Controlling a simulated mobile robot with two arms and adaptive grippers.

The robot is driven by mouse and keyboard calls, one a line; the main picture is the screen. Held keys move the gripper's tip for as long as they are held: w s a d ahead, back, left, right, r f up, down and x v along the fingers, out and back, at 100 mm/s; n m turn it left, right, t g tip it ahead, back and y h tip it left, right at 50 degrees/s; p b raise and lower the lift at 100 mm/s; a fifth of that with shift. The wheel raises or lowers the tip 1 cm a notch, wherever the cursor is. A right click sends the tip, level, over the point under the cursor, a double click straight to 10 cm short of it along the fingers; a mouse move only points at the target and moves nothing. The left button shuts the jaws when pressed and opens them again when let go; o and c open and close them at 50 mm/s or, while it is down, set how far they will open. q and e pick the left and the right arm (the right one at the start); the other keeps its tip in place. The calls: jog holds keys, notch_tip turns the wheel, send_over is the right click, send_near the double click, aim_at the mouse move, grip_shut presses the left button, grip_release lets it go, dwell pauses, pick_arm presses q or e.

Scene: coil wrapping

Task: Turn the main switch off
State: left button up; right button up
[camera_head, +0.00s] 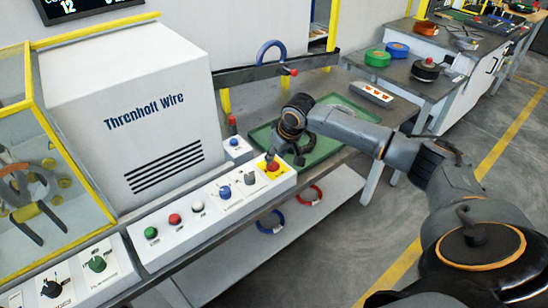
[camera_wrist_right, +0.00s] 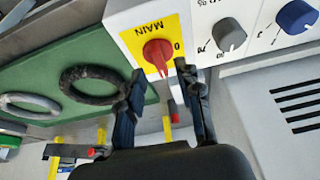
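The main switch is a red rotary knob on a yellow plate marked MAIN. In the head view the knob (camera_head: 271,166) sits at the right end of the white control panel (camera_head: 206,226). In the right wrist view the red knob (camera_wrist_right: 157,53) is just beyond my right gripper (camera_wrist_right: 160,72), with a 0 mark beside it. The two fingers are apart with nothing between them; I cannot tell whether a tip touches the knob. In the head view my right gripper (camera_head: 284,158) is at the switch and partly hides it. My left gripper is not in view.
A green tray (camera_wrist_right: 40,75) holds a black ring (camera_wrist_right: 90,85) and a grey ring (camera_wrist_right: 30,106). A white Threnholt Wire machine (camera_head: 150,115) stands behind the panel.

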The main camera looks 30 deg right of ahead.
aim_at(273, 164)
jog(key=shift+x, duration=1.35)
grip_shut()
